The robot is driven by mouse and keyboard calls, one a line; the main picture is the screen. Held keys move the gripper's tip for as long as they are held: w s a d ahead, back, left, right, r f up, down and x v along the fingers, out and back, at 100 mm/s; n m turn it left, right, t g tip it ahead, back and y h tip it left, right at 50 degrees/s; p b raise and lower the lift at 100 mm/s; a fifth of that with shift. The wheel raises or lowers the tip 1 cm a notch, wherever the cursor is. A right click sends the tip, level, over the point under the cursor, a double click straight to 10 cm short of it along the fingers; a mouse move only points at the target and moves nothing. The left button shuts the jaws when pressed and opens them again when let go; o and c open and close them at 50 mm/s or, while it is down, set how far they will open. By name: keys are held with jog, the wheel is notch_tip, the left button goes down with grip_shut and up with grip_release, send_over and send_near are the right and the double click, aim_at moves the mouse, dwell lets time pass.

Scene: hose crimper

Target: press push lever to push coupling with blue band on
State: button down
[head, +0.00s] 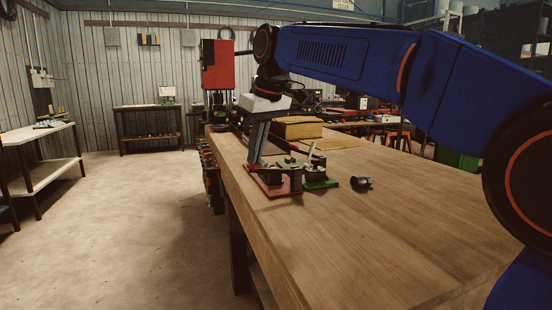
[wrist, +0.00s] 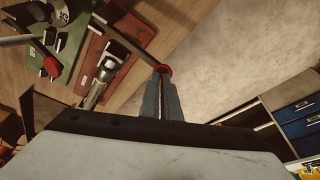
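The red-based fixture (head: 272,184) sits near the table's left edge. In the wrist view its red plate (wrist: 90,58) carries a silver and dark cylindrical part (wrist: 98,88) and a long lever (wrist: 125,38) ending in a red knob (wrist: 163,69). My gripper (wrist: 162,82) has its fingers close together, with the knob right at the fingertips; contact is unclear. In the head view my gripper (head: 254,160) points down at the fixture's left side. A dark coupling (head: 361,182) lies on the table to the right. I cannot make out a blue band.
A green-based fixture (head: 320,183) with its own red-knobbed lever (wrist: 50,66) stands beside the red one. Yellowish boxes (head: 297,127) stand behind. The wooden table (head: 400,240) is clear in front. Drawers (wrist: 295,112) show below the table edge.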

jog(key=shift+f, duration=0.9)
jog(key=shift+r, duration=0.1)
notch_tip(320, 180, up, 13)
dwell(1.6)
dwell(0.3)
